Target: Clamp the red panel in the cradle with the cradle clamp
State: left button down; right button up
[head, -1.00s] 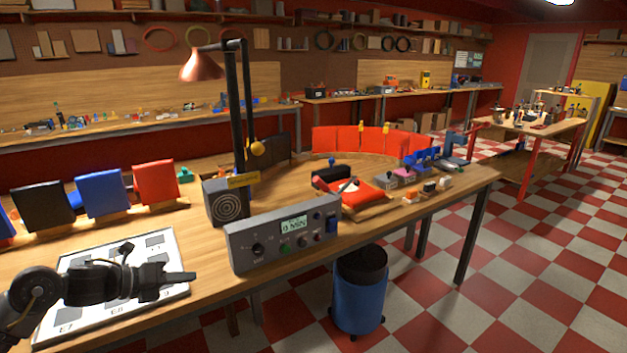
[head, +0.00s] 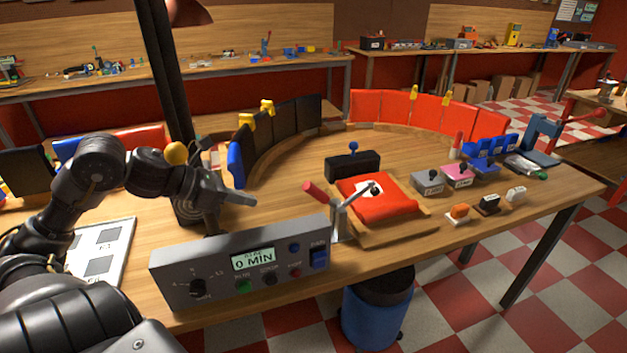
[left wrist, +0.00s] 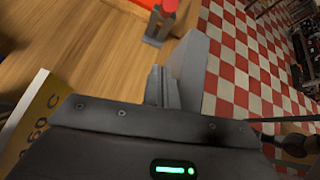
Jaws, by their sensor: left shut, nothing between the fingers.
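The red panel (head: 392,207) lies in the wooden cradle (head: 403,236) near the table's front edge. The cradle clamp (head: 338,222) stands at the cradle's left side. Its red handle (head: 319,195) tilts up to the left, and its grey arm reaches over the panel, with a dark tip above a pale patch. I cannot tell whether the tip presses on the panel. My left gripper (head: 250,199) is shut and empty, left of the handle and behind the grey timer box. In the left wrist view, the shut fingers (left wrist: 164,85) point toward the red handle (left wrist: 158,4), apart from it. My right gripper is not in view.
The grey timer box (head: 240,268), reading 0 MIN, stands in front of my left gripper. A black lamp post (head: 167,70) rises behind it. A black block (head: 352,166) with a blue knob stands behind the cradle. Small coloured blocks (head: 459,177) stand to the right.

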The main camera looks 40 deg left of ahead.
pick_arm(q)
jog(key=shift+w, duration=0.1)
jog(key=w+d+f+p, duration=0.2)
jog(key=w+d+p, duration=0.2)
jog(key=w, duration=0.6)
jog(key=shift+d+f, duration=0.35)
jog(key=shift+d, duration=0.3)
jog(key=shift+d+r+p, duration=0.1)
jog(key=shift+r+p, duration=0.05)
jog(key=shift+p, duration=0.2)
